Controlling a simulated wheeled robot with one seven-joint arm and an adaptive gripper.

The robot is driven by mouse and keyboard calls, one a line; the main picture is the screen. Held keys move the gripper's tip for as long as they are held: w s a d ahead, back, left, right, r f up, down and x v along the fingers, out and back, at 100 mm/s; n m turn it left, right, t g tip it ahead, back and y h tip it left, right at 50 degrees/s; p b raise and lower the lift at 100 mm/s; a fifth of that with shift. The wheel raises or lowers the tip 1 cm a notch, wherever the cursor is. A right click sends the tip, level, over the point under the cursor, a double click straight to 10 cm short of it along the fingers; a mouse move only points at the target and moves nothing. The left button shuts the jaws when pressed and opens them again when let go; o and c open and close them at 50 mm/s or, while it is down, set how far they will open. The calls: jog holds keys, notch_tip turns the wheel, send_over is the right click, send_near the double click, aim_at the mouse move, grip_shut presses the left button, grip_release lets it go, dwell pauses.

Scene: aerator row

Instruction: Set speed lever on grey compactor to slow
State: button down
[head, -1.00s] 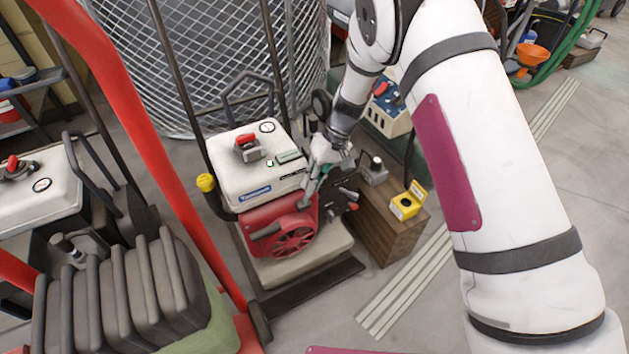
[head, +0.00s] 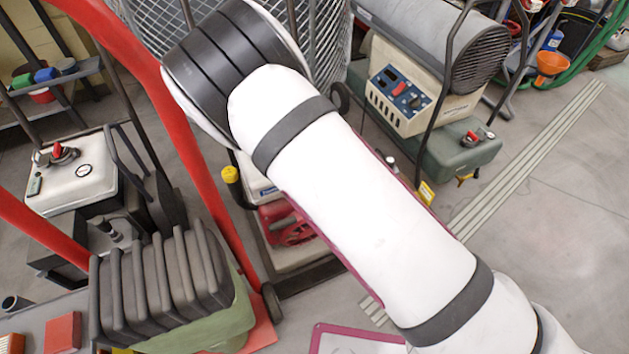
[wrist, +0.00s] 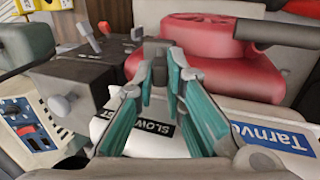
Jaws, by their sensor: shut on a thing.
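The compactor under my arm has a pale tank with a blue "Tarnvo" label and a red engine cover. In the head view my arm hides most of it, and parts of its red engine (head: 285,225) show. In the wrist view the red cover (wrist: 195,62) is behind my fingers and the pale tank (wrist: 215,112) is below. A black "SLOW" label (wrist: 152,128) shows between the fingers. My gripper (wrist: 160,70), with teal fingers, is shut on what looks like the grey speed lever, mostly hidden between the fingertips. The head view hides my gripper.
A heater (head: 425,95) is behind; floor is clear at right.

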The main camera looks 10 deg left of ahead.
jog(key=shift+s+a+f+t+h, duration=0.1)
jog(key=shift+s+a+t+h, duration=0.1)
jog(key=shift+a+t+h, duration=0.15)
dwell(0.4)
jog(key=c, duration=1.6)
grip_release()
jog(key=shift+f, duration=0.1)
jog(key=shift+c, duration=0.2)
jog(key=v, duration=1.2)
